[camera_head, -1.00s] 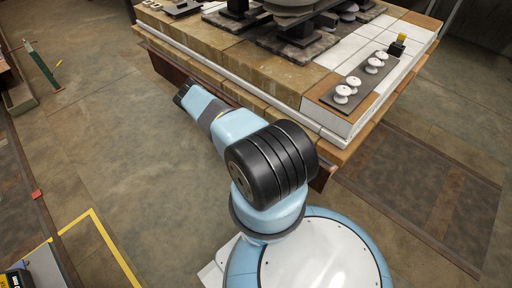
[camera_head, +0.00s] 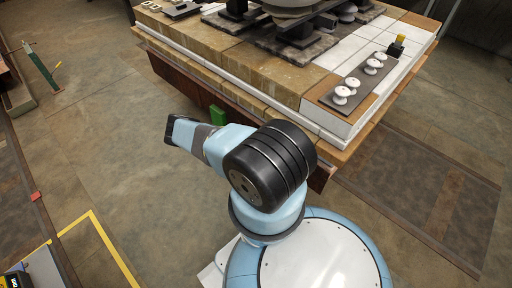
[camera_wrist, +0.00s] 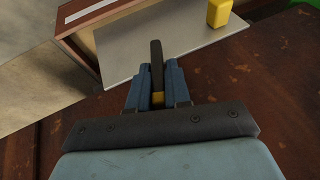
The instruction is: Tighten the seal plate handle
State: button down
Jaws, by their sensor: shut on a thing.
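In the wrist view, my gripper (camera_wrist: 158,72) has its two blue-grey fingers closed on a narrow dark bar, which I take to be the seal plate handle (camera_wrist: 156,50). The bar stands up between the fingers and its tip shows past them. A small yellow part shows low between the fingers; I cannot tell what it belongs to. Beyond the bar is a flat light-grey plate (camera_wrist: 120,60), perhaps the seal plate. I cannot see how the bar joins it. In the head view the fingers are hidden.
In the head view, a brick-edged platform (camera_head: 285,85) carries white insulators (camera_head: 342,94). A green block (camera_head: 217,115) shows at its side.

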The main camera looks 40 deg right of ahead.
jog(key=shift+s+d, duration=0.2)
jog(key=shift+s, duration=0.05)
jog(key=c, duration=1.2)
grip_release()
jog(key=shift+w+a, duration=0.1)
jog(key=shift+o, duration=0.2)
jog(key=shift+w, duration=0.1)
jog(key=shift+a, duration=0.1)
jog(key=v, duration=1.3)
jog(key=shift+r, duration=0.3)
